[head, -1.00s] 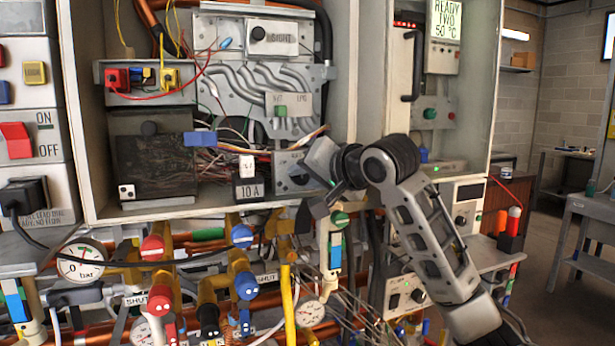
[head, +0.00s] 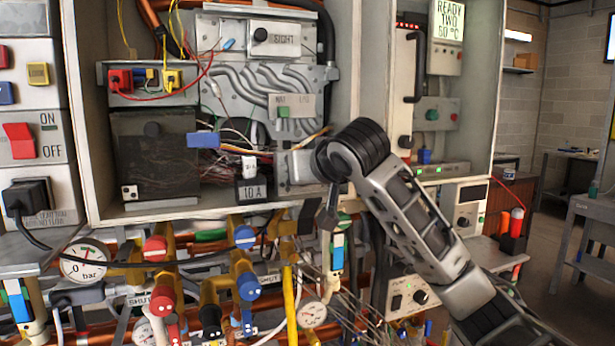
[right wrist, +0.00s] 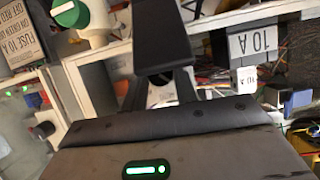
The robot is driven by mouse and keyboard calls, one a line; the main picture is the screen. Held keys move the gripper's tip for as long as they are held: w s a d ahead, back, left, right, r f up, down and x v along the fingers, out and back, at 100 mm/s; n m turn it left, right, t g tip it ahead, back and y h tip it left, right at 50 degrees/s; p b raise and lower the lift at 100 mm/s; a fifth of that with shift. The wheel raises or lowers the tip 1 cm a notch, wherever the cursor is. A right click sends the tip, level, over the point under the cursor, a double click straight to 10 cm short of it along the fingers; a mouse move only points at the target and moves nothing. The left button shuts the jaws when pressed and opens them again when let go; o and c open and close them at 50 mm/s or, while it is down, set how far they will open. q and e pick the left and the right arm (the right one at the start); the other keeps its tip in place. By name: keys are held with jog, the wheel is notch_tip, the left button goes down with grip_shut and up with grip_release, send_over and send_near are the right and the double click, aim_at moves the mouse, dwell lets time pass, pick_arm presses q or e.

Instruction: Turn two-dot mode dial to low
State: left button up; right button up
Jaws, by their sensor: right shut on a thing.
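The grey control box (head: 299,166) is at the lower right inside the open cabinet, right of the 10 A fuse block (head: 251,190). Its dial is hidden behind my right gripper, so I cannot read its dots or setting. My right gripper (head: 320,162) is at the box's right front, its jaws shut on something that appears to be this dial. In the right wrist view the dark fingers (right wrist: 165,50) reach up and away, covering what they hold. The 10 A block (right wrist: 254,45) shows upside down beside them. My left gripper is not in view.
Below the cabinet are valves with red (head: 155,249) and blue (head: 244,237) handles, a gauge (head: 84,262) and pipes. Loose wires crowd the cabinet, leaving little free room around the box.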

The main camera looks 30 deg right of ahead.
dwell(0.6)
jog(key=o, duration=1)
jog(key=shift+s, duration=0.1)
jog(key=v, duration=1.6)
jog(key=shift+a, duration=0.15)
